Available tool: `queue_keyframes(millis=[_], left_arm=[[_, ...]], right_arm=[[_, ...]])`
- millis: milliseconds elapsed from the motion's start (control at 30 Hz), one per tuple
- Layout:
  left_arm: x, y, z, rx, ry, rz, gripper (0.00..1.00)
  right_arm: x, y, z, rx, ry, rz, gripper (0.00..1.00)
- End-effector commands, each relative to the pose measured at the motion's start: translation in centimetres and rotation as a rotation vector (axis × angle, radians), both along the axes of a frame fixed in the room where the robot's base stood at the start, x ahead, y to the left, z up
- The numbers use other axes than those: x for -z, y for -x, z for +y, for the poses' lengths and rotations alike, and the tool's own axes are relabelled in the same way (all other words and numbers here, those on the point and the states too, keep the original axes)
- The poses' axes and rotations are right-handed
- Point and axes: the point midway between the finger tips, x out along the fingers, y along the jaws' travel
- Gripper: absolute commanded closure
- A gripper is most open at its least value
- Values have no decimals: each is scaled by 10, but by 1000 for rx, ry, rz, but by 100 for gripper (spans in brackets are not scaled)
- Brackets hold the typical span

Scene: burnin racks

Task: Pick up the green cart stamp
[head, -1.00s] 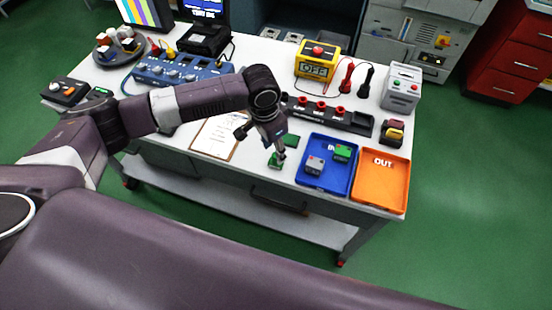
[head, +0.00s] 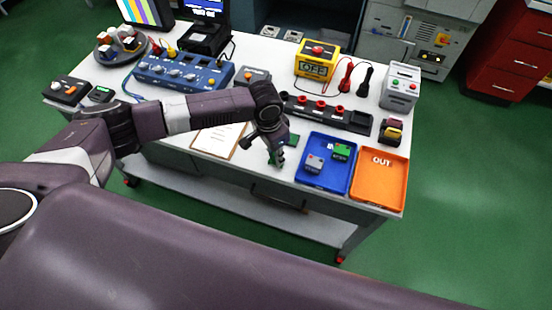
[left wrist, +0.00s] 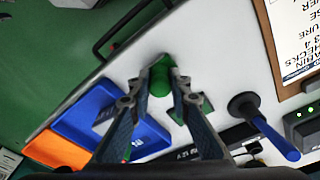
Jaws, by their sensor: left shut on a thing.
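The green cart stamp (left wrist: 161,76) is between the fingertips of my left gripper (left wrist: 160,88) in the left wrist view. The gripper is shut on it. In the head view my left gripper (head: 277,158) points down at the front part of the white table, left of the blue tray. There the fingers hide most of the stamp and only a little green shows. I cannot tell whether the stamp touches the table. My right gripper is not in view.
The blue tray (head: 312,185) holds a grey and a green block; the orange OUT tray (head: 379,190) is empty. A flat green pad (head: 293,140) lies behind the gripper. A clipboard (head: 214,140) lies to the left. A blue-handled tool (left wrist: 272,132) shows in the wrist view.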

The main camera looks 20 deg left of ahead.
Motion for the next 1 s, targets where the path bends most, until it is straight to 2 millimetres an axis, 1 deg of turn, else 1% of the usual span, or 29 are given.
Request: queue_keyframes(millis=[267, 367, 467, 567, 667, 800, 900, 1000], left_arm=[[-3, -1, 0, 0, 1, -2, 100], [-10, -1, 0, -1, 2, -3, 100], [-22, -2, -1, 0, 3, -4, 100], [-41, -2, 0, 1, 3, -6, 100], [-68, -2, -1, 1, 2, -7, 100], [-110, -2, -1, 2, 3, -8, 100], [-138, -2, -1, 1, 2, -7, 100], [-161, -2, -1, 1, 2, -6, 100]], right_arm=[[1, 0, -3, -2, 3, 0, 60], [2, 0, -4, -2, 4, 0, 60], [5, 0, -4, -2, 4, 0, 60], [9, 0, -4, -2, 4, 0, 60], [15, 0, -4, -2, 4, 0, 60], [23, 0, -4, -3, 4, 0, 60], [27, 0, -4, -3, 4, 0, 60], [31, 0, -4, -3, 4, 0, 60]])
